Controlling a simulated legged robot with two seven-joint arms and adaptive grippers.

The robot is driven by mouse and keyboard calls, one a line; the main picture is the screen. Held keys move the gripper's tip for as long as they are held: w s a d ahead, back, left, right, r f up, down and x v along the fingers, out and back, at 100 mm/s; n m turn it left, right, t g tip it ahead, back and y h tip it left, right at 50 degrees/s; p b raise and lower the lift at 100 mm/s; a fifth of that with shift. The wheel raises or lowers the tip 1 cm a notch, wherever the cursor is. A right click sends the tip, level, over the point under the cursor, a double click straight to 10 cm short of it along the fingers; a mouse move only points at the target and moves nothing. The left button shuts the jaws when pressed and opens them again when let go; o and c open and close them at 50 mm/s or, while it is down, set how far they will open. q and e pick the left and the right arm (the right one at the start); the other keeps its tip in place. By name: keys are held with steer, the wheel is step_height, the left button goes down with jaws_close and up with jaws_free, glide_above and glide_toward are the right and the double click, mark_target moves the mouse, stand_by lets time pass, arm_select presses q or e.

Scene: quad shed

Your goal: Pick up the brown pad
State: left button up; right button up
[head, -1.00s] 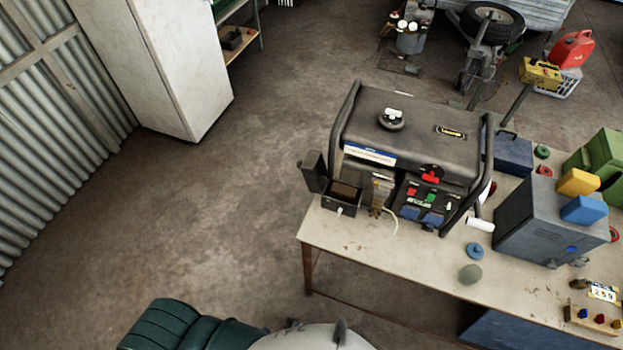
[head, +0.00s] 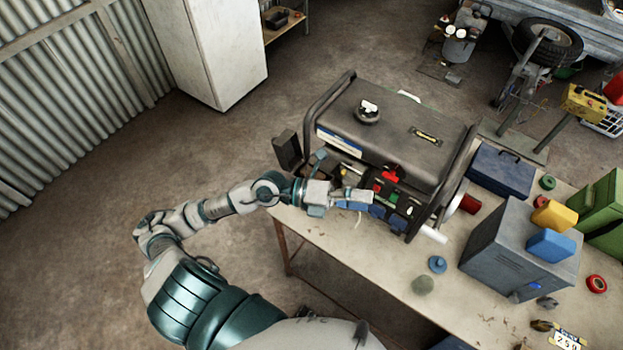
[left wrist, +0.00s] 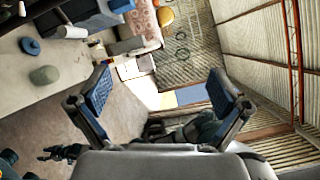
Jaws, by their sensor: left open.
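No brown pad can be made out now. The small black box beside the generator (head: 390,130), where a brown patch showed earlier, is mostly covered by my left arm; its raised black lid (head: 287,150) still shows. My left gripper (head: 358,197) is over the bench's near-left corner, in front of the generator's panel. Its two blue-padded fingers stand wide apart and empty in the left wrist view (left wrist: 160,94). A small dark claw-like shape low in that view may be my right gripper (left wrist: 60,152); its jaws are too small to judge.
The bench (head: 330,238) also holds a grey metal case (head: 515,245), a blue toolbox (head: 500,170), a green box (head: 600,220), a blue knob-like piece (head: 437,264) and a grey-green lump (head: 423,285). Open floor (head: 100,200) lies left of the bench.

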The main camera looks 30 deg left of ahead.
arm_select(q)
step_height(320, 180, down, 5)
steer(key=a+m+g+y, duration=0.2)
steer(key=a+y, duration=0.1)
steer(key=y, duration=0.2)
steer(key=n+t+y, duration=0.1)
steer(key=t+y, duration=0.1)
steer(key=y, duration=1)
glide_toward(307, 172)
steer(key=w+f+p, duration=0.1)
steer(key=w+d+f+p, duration=0.1)
steer(key=f+p, duration=0.1)
steer(key=f, duration=0.1)
steer(key=shift+w+d, duration=0.35)
steer(key=shift+w, duration=0.05)
steer(key=p+x, duration=0.1)
steer(key=x, duration=0.3)
steer(key=shift+d+r, duration=0.1)
steer(key=shift+w+f+p, duration=0.3)
steer(key=shift+f, duration=0.1)
steer(key=c, duration=0.6)
arm_select(e)
steer(key=r, duration=0.2)
steer(key=d+r, duration=0.1)
steer(key=r, duration=0.1)
steer(key=shift+w+d+r, duration=0.15)
steer(key=shift+d+r, duration=0.05)
steer(key=shift+r, duration=0.05)
